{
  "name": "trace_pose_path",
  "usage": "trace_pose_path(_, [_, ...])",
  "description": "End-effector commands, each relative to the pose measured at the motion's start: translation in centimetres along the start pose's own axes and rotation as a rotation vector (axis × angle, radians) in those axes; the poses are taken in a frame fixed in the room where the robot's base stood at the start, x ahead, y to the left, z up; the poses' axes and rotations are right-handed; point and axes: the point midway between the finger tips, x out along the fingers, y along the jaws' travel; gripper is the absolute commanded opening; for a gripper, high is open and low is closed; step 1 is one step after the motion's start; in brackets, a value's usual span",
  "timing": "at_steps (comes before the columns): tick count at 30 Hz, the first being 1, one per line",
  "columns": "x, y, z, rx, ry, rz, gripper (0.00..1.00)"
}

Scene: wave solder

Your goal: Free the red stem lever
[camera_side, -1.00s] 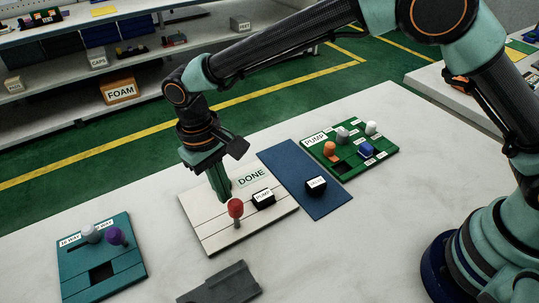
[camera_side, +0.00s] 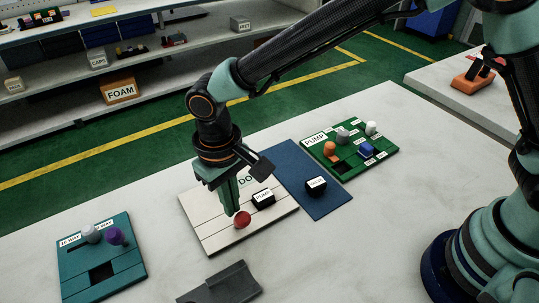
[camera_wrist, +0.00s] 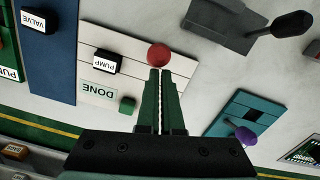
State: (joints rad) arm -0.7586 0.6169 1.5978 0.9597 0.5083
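The red lever knob (camera_side: 242,219) sits over the front part of a pale slatted board (camera_side: 205,238). Its stem is hidden, and the knob looks low and tilted towards the side camera. In the wrist view the red knob (camera_wrist: 159,54) lies just past my fingertips. My gripper (camera_side: 231,211) points down right behind the knob; it also shows in the wrist view (camera_wrist: 160,72). Its green fingers are close together with only a thin gap and nothing seen between them. Whether they touch the knob or stem I cannot tell.
A black PUMP block (camera_side: 264,198) stands beside the knob. The DONE label (camera_wrist: 99,88) and a green block (camera_wrist: 127,105) are on the same board. A blue mat (camera_side: 322,204) holds a black VALVE block. A teal board (camera_side: 75,282) and a dark grey plate (camera_side: 222,285) lie nearby.

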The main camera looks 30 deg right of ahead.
Motion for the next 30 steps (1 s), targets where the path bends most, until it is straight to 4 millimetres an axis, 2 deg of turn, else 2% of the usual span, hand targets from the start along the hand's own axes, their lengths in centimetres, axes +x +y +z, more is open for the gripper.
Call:
trace_pose_path(1, [0.2,0.1,0.5,-0.003,-0.015,0.009,0.0])
trace_pose_path(12, [0.5,0.1,0.7,-0.006,-0.024,0.014,0.0])
trace_pose_path(30, [0.5,0.5,-1.5,-0.003,-0.017,0.008,0.0])
